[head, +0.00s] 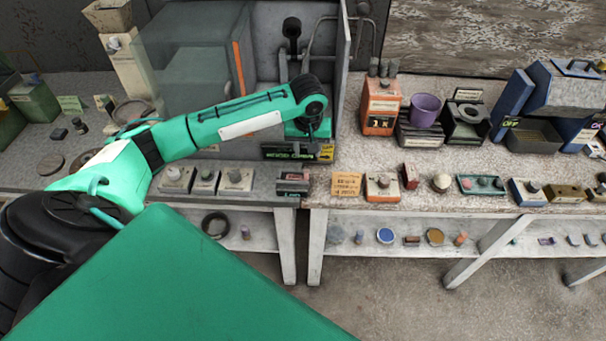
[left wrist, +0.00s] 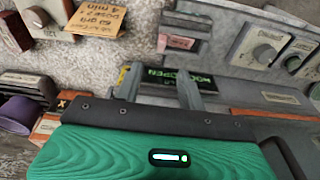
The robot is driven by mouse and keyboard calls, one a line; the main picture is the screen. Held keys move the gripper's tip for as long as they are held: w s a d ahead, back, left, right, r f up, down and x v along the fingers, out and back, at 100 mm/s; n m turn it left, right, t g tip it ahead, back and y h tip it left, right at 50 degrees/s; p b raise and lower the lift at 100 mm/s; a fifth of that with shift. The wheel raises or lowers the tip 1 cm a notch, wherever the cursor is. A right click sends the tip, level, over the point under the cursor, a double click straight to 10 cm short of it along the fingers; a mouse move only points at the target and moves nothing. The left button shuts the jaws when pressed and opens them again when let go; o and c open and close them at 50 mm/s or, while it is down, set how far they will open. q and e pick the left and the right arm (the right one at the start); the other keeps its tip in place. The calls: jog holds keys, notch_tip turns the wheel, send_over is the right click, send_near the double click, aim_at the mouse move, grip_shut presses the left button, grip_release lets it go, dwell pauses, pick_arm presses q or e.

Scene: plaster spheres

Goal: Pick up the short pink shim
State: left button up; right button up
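A small pink piece (head: 293,177), which looks like the short pink shim, lies on a dark block at the front edge of the bench, left of the gap between benches. In the left wrist view a pale pink piece (left wrist: 180,41) shows above the fingertips. My left gripper (head: 312,136) hangs behind and above that piece, near the sign, apart from it. In the left wrist view its two fingers (left wrist: 159,84) stand apart with nothing between them except the sign behind. My right gripper is not in view.
A dark sign with green letters (head: 289,153) stands just below my left gripper. Knob boxes (head: 205,181) line the front edge to the left. A yellow card (head: 346,184) and an orange-white knob box (head: 382,187) stand to the right. A glass-sided cabinet (head: 190,60) rises behind.

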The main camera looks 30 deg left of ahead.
pick_arm(q)
send_over(306, 172)
jog(key=f, duration=0.3)
jog(key=d+f, duration=0.1)
jog(key=f, duration=0.1)
jog(key=shift+s+f+p, duration=0.15)
jog(key=shift+s+p, duration=0.15)
jog(key=shift+p, duration=0.1)
jog(key=shift+a+f+p, duration=0.1)
jog(key=shift+f+p, duration=0.3)
jog(key=shift+f, duration=0.15)
jog(key=f, duration=0.1)
jog(key=f+p, duration=0.1)
jog(key=f, duration=0.1)
jog(key=shift+w+a+f, duration=0.2)
jog(key=shift+a+f, duration=0.05)
jog(key=shift+a, duration=0.05)
jog(key=shift+w+f, duration=0.1)
jog(key=shift+f, duration=0.35)
grip_shut()
